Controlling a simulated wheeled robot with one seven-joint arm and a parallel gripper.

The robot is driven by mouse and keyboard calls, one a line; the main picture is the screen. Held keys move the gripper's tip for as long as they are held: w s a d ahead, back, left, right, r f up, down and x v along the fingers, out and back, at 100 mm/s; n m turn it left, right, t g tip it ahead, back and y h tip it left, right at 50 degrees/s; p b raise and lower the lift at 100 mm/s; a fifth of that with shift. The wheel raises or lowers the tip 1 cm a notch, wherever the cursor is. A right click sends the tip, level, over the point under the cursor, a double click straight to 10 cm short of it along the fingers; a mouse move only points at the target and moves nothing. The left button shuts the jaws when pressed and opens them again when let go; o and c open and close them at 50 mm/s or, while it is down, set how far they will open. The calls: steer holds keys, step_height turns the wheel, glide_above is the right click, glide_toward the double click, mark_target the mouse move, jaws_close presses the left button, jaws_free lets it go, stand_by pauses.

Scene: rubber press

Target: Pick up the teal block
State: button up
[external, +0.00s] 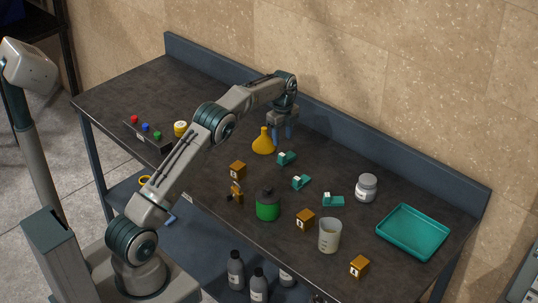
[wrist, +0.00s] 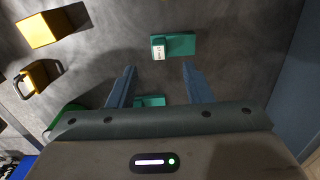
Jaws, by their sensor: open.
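Several small teal blocks with white labelled ends lie on the dark bench. In the external view, one teal block (external: 288,158) is nearest my gripper, another teal block (external: 301,182) is further to the front, and a third teal block (external: 334,201) is further right. My gripper (external: 282,134) is open and empty, pointing down above the back of the bench. In the wrist view, one teal block (wrist: 180,45) lies beyond the open fingertips (wrist: 158,68). Another teal block (wrist: 150,100) shows between the fingers, partly hidden by my gripper's body.
A teal tray (external: 412,232) is at right. The bench's raised back edge is close behind.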

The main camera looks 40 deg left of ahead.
mark_target(282, 154)
steer(key=shift+s+d+f+p, duration=0.1)
steer(key=shift+f+p, duration=0.9)
steer(key=shift+f, duration=2.5)
jaws_close()
